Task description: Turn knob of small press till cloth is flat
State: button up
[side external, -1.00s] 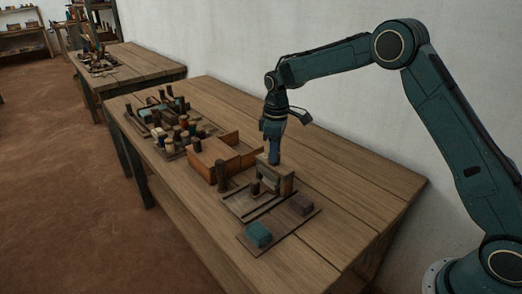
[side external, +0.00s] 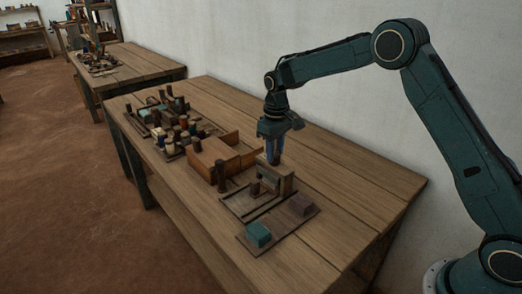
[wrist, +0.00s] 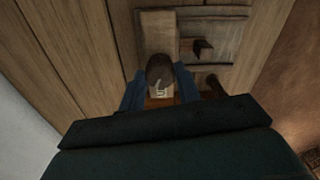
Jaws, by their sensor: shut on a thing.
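The small wooden press (side external: 287,180) stands on the table, with an upright frame and a top beam. Its dark round knob (wrist: 160,68) shows in the wrist view on top of the beam (wrist: 157,30). My gripper (side external: 274,160) points straight down over the press. In the wrist view my gripper (wrist: 160,88) has a blue finger on each side of the knob, shut on it. In the side view the fingers mostly hide the knob. A greyish piece under the beam may be the cloth; I cannot tell whether it is flat.
A board (side external: 282,232) with a teal block (side external: 258,234) and a dull purple block (side external: 301,204) lies in front of the press. An open wooden box (side external: 203,167) and several spools stand to its left. The table's right side is clear.

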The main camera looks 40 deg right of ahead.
jog(key=m, duration=0.3)
jog(key=shift+m, duration=0.4)
jog(key=shift+r+m, duration=0.1)
jog(key=shift+m, duration=1.8)
jog(key=o, duration=1)
jog(key=shift+r, duration=0.1)
notch_tip(320, 180, up, 14)
jog(key=shift+f, duration=0.25)
